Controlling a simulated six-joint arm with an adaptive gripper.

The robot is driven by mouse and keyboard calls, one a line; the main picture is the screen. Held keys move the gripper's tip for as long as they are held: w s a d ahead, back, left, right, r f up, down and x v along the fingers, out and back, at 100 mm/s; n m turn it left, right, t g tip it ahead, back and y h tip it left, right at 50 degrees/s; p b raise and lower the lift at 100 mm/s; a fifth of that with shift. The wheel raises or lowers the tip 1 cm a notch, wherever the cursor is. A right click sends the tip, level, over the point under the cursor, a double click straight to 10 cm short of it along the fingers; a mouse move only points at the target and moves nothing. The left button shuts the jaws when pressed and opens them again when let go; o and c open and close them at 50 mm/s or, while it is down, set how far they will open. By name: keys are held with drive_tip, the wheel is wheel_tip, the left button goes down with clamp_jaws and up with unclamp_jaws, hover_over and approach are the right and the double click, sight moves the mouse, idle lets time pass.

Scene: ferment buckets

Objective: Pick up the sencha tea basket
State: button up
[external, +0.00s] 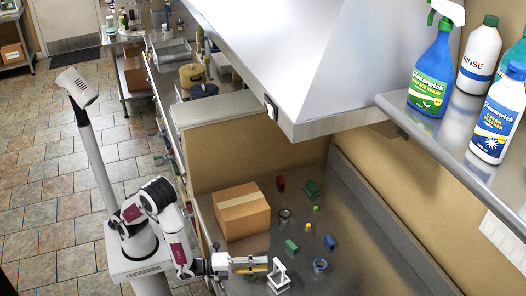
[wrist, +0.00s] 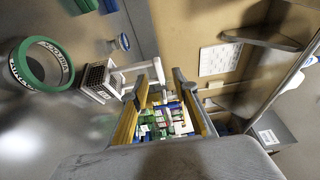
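A small white-framed basket with dark mesh sides (wrist: 98,82) and a white handle stands on the metal counter in the wrist view. In the external view it is the white piece (external: 280,278) at the bottom, just right of my gripper (external: 262,264). I cannot read a sencha label on it. In the wrist view my gripper (wrist: 162,82) has its yellow-padded fingers apart, with nothing held between them. The basket is left of the fingers, its handle close to the left fingertip; I cannot tell whether they touch.
A cardboard box (external: 242,211) stands behind my gripper. Green blocks (external: 291,246), a blue block (external: 329,242) and a blue-white cup (external: 320,265) lie on the counter. A green lettered ring (wrist: 22,78) is left of the basket. A bottle shelf (external: 440,120) overhangs at right.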

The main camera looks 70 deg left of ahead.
sight(277, 264)
drive_tip(key=shift+x, duration=0.95)
drive_tip(key=shift+d+x, duration=0.15)
drive_tip(key=shift+x, duration=1.15)
drive_tip(key=shift+d+x, duration=0.15)
drive_tip(key=shift+x, duration=1.15)
drive_tip(key=shift+s+f, duration=0.1)
clamp_jaws()
